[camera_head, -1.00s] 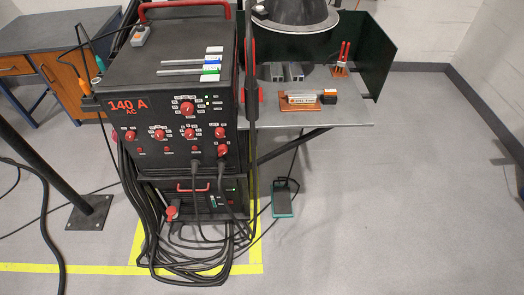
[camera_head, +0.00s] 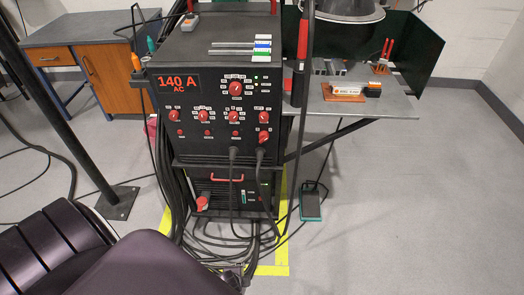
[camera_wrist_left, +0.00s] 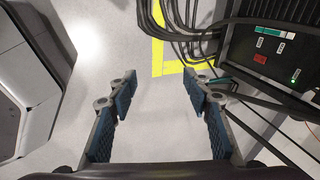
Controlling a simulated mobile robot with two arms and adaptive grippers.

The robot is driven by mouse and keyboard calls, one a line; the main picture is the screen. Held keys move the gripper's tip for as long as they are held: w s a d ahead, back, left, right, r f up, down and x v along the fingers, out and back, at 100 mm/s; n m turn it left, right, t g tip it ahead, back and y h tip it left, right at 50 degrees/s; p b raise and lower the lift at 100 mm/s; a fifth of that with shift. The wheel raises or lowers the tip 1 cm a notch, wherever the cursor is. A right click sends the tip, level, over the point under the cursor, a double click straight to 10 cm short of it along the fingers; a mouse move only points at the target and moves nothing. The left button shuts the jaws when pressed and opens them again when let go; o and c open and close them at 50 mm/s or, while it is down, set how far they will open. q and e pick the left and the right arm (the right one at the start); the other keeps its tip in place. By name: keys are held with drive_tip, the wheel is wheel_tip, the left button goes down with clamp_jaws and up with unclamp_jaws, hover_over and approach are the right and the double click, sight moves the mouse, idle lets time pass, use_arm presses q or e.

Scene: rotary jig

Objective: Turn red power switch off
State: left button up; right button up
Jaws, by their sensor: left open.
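The black welding machine (camera_head: 215,95) with a 140 A display stands in the middle of the head view. Below it sits a lower black unit (camera_head: 222,192) with a red handle. I cannot tell the switch's position. My left gripper (camera_wrist_left: 161,78) is open and empty, left of the lower unit and apart from it. In the head view my left arm comes in at the bottom left. My right gripper is not seen.
Several black cables (camera_head: 215,240) hang and lie around the lower unit, over yellow floor tape (camera_head: 268,271). A green foot pedal (camera_head: 312,203) lies to the right. A black post (camera_head: 72,125) stands at the left. The floor on the right is clear.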

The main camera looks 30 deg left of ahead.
use_arm(q)
drive_tip(key=w+a+r+m+t+y+b, duration=0.25)
drive_tip(key=w+m+b, duration=0.25)
drive_tip(key=w, duration=0.9)
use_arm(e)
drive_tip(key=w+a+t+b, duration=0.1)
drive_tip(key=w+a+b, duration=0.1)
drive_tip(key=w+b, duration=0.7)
use_arm(q)
drive_tip(key=m+t+y+b, duration=0.7)
drive_tip(key=m+t, duration=0.1)
drive_tip(key=m, duration=0.1)
approach(264, 140)
drive_tip(key=x, duration=0.2)
drive_tip(key=shift+h, duration=0.25)
drive_tip(key=b+x, duration=0.1)
drive_tip(key=x, duration=0.6)
drive_tip(key=shift+a+r, duration=0.1)
drive_tip(key=shift+a, duration=0.05)
drive_tip(key=shift+w+a, duration=0.3)
drive_tip(key=shift+w, duration=0.05)
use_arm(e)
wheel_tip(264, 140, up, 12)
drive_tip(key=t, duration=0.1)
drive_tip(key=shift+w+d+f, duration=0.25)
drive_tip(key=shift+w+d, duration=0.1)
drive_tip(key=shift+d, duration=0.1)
